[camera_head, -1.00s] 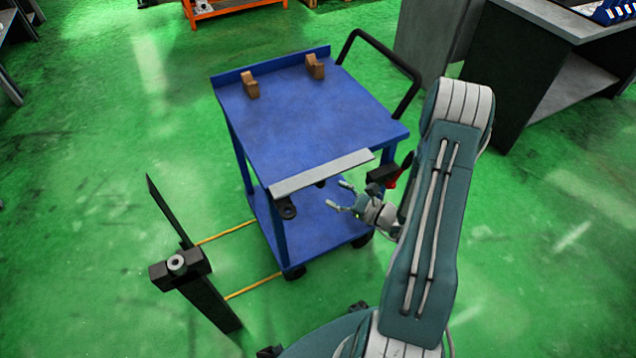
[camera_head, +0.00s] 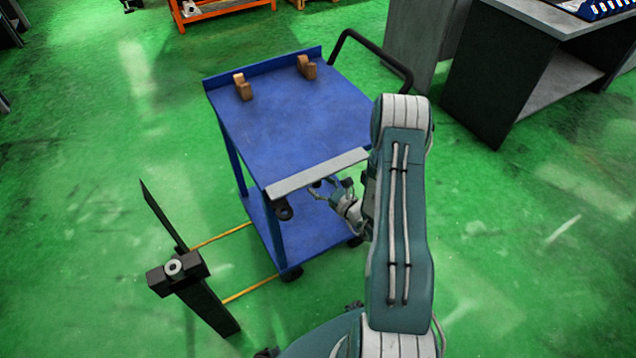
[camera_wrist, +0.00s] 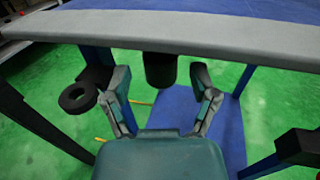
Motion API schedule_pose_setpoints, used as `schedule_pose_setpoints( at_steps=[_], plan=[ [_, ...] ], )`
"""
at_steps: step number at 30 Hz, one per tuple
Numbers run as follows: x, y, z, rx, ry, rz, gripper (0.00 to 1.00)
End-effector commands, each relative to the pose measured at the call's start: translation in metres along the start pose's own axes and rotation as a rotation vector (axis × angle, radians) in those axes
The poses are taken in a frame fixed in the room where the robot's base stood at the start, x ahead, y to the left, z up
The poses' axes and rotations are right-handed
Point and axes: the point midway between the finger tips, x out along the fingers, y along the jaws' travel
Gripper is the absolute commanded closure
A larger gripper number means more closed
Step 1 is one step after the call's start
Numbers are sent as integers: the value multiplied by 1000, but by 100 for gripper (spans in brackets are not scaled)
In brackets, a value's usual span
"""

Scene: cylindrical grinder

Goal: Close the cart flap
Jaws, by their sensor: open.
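The blue cart (camera_head: 300,110) stands in the middle of the head view. Its flap, a grey strip (camera_head: 317,174), runs along the near edge of the cart's top and looks raised out from it. In the wrist view the grey flap (camera_wrist: 200,36) crosses the top of the picture, with a dark cylinder (camera_wrist: 160,70) under it. My gripper (camera_head: 329,188) is open below the flap, near its middle. Contact with the flap cannot be told.
Two brown blocks (camera_head: 306,67) sit at the cart's far edge. A black handle (camera_head: 372,45) is on its right side. A black post (camera_head: 190,280) stands at the left, joined by yellow lines on the floor. A dark ring (camera_wrist: 78,97) hangs left of my gripper.

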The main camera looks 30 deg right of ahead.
Motion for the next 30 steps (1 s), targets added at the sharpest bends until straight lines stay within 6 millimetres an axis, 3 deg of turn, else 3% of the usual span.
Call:
schedule_pose_setpoints(
  at_steps=[11,12,16,17,30],
  plan=[
    [10,0,0,0,1,-1,24],
    [10,0,0,0,1,-1,33],
    [10,0,0,0,1,-1,91],
    [10,0,0,0,0,-1,100],
    [9,0,2,11,44,-1,100]
  ],
)
